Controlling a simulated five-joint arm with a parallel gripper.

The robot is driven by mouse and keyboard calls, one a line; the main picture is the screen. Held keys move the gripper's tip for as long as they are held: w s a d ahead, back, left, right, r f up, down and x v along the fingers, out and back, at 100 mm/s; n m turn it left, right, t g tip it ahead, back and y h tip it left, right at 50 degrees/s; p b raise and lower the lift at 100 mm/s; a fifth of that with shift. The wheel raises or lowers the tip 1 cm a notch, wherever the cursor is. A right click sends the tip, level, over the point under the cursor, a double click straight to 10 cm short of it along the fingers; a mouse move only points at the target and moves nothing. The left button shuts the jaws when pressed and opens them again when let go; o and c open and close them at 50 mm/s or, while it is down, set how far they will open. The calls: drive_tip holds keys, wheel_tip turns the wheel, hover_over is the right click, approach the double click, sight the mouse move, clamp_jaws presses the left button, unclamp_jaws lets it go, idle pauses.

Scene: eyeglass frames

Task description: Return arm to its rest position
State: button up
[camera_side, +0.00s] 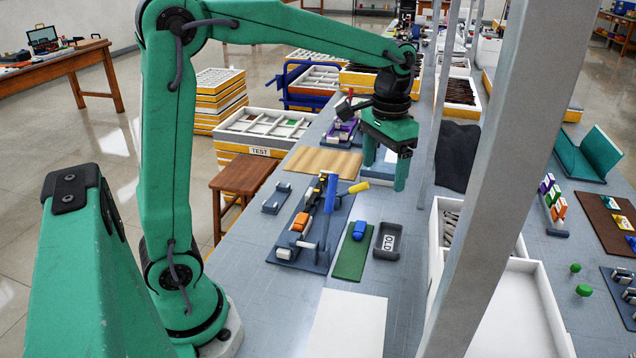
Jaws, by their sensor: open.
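My green arm rises from its base on the near left and reaches over the long blue-grey table (300,330). My gripper (385,172) points down above the table's middle, with its two green fingers apart and nothing seen between them. It is beyond the fixture (312,220) with a blue upright lever, a yellow handle and orange pieces. A green mat (350,262) with a blue block (359,230) lies nearer, beside a dark tray marked OLD (388,240). I cannot tell whether the fingertips touch the table. No eyeglass frames can be made out clearly.
A grey post (500,180) stands at the right foreground. A tan slatted mat (322,160) and a small purple-topped fixture (342,133) lie left of my gripper. A white sheet (347,325) lies at the front. White bins (515,310) stand to the right.

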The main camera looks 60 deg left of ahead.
drive_tip(key=s+t, duration=0.5)
drive_tip(key=s, duration=1.3)
drive_tip(key=shift+d+r+t, duration=0.2)
drive_tip(key=shift+r+t, duration=0.05)
drive_tip(key=shift+t, duration=0.05)
